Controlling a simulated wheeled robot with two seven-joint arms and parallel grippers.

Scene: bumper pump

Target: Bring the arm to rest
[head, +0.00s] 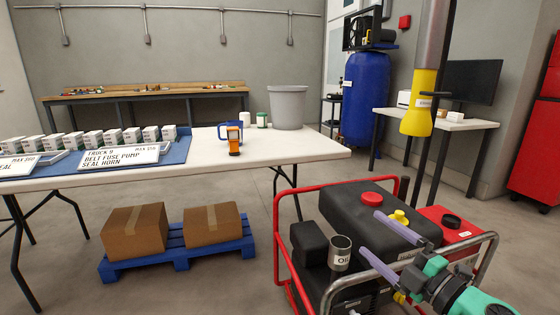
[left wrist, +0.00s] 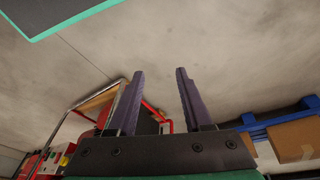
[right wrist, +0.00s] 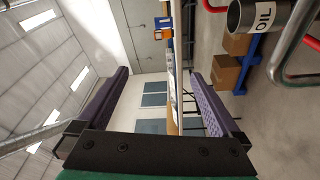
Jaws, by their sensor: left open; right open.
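My right gripper (head: 380,240) is in front of the red-framed generator at the lower right of the head view. Its two purple fingers are spread apart with nothing between them, and they also show in the right wrist view (right wrist: 165,95). My left gripper is outside the head view. In the left wrist view the left gripper (left wrist: 159,72) has its two fingers apart and empty, with bare floor beyond.
The generator (head: 365,213) and a dark cup marked OIL (head: 340,254) are close to my right gripper. A blue pallet (head: 178,262) bears two cartons.

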